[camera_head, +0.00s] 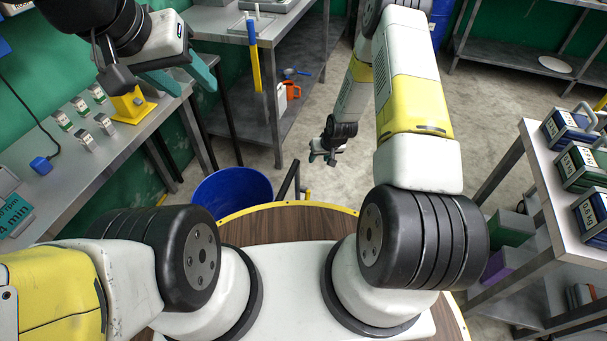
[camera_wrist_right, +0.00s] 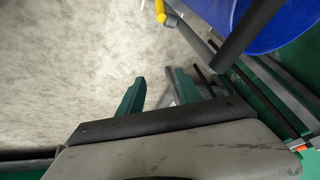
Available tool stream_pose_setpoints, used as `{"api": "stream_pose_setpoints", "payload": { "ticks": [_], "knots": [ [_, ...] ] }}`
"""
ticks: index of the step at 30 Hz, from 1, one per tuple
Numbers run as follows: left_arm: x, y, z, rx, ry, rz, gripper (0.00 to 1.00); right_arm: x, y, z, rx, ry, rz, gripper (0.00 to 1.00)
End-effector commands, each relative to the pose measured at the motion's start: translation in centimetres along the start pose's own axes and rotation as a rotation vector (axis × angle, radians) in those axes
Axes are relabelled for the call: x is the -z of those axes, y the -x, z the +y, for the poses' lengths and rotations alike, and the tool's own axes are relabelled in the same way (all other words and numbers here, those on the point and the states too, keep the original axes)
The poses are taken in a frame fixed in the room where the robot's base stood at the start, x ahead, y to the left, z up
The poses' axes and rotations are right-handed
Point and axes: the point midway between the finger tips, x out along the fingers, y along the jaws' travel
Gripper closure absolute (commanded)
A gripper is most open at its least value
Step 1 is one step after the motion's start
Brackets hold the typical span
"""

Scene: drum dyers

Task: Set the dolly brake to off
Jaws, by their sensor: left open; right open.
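A blue drum (camera_head: 232,188) stands on the floor beyond my base. A dark bar (camera_head: 290,182) rises beside it, with a small yellow-ended part (camera_head: 305,193) near its foot; I cannot tell the brake's setting. In the right wrist view the drum (camera_wrist_right: 275,22), the dark bar (camera_wrist_right: 250,30) and a grey lever with a yellow end (camera_wrist_right: 161,12) show at the top. My right gripper (camera_head: 323,158) is open and empty, right of the bar and apart from it; its fingers also show in the wrist view (camera_wrist_right: 156,80). My left gripper (camera_head: 193,88) is open and empty over the left bench.
The left bench (camera_head: 40,185) holds several small labelled items and a yellow stand (camera_head: 130,104). A steel table (camera_head: 215,22) stands behind the drum. A right-hand table (camera_head: 545,145) holds several labelled weights. The floor (camera_head: 315,120) around my right gripper is clear.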

Motion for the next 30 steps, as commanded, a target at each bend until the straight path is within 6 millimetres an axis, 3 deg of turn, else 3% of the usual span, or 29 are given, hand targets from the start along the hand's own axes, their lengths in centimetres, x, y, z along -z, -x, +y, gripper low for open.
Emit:
{"api": "stream_pose_setpoints", "payload": {
  "ticks": [1,6,12,17,30],
  "knots": [
    [0.0,0.0,0.0,0.000,0.000,0.000,0.53,-2.4,-2.6,-0.3,0.012,-0.003,-0.015,0.59],
    [0.0,0.0,0.0,0.000,0.000,0.000,0.53,-8.2,-8.6,-1.2,0.042,-0.009,-0.022,0.59],
    [0.0,0.0,0.0,0.000,0.000,0.000,0.53,-12.2,-11.8,-2.1,0.063,-0.014,-0.024,0.59],
    [0.0,0.0,0.0,0.000,0.000,0.000,0.53,-12.9,-13.3,-2.4,0.066,-0.015,-0.023,0.59],
    [0.0,0.0,0.0,0.000,0.000,0.000,0.53,-13.0,-19.4,-2.8,0.066,-0.015,-0.022,0.59]
  ]
}}
